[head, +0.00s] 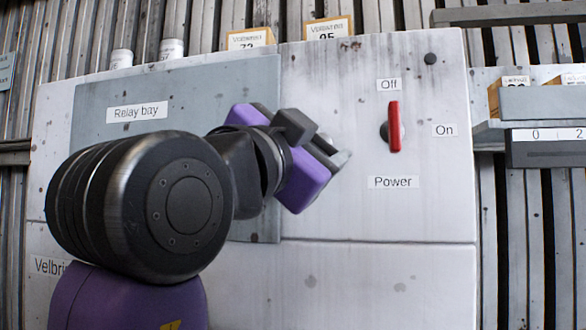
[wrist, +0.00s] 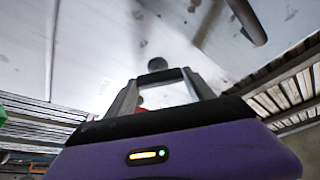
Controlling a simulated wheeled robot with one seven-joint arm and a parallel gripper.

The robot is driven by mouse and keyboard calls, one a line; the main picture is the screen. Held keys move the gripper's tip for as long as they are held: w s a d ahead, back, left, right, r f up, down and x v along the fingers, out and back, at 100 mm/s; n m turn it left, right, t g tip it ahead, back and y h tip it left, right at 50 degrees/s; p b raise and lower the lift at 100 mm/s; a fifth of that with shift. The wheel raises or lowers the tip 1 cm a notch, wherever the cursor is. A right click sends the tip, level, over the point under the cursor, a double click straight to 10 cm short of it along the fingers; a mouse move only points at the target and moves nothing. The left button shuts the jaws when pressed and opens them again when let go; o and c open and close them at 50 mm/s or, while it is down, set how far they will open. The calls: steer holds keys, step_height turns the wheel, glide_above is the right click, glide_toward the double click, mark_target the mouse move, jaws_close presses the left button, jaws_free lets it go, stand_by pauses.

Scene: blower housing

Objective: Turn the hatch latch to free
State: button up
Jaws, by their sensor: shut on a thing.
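The hatch (head: 200,85) is the grey panel marked Relay bay, on the left of the white housing; it appears closed. My gripper (head: 336,156) is at the hatch's right edge, and my arm hides the latch in the head view. In the wrist view, my gripper (wrist: 160,80) has its two grey fingers on either side of a dark bar (wrist: 158,76), which looks like the latch handle. A dark round knob (wrist: 157,64) shows just beyond it. The angle of the latch cannot be told.
A red power switch (head: 394,127) stands upright on the housing (head: 345,90), to the right of my gripper, with Off and On labels. A dark rod (wrist: 247,20) shows at the wrist view's top right. Boxes and a shelf (head: 545,102) are at the right.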

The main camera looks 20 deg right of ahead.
steer(key=m+g, duration=0.1)
steer(key=m, duration=0.1)
steer(key=m+g+b, duration=0.1)
steer(key=m, duration=0.2)
steer(key=shift+m+g, duration=0.3)
steer(key=shift+m+g+y+p, duration=0.2)
steer(key=shift+m+g+y, duration=0.15)
steer(key=shift+m, duration=0.9)
steer(key=shift+m+g+y+p, duration=0.25)
steer(key=shift+m+g, duration=0.2)
steer(key=shift+m, duration=0.8)
steer(key=o, duration=1.4)
steer(key=shift+a, duration=0.15)
steer(key=b+v, duration=0.1)
steer(key=v, duration=0.6)
steer(key=shift+s+a+r, duration=0.1)
steer(key=shift+s+a, duration=0.1)
steer(key=shift+a, duration=0.1)
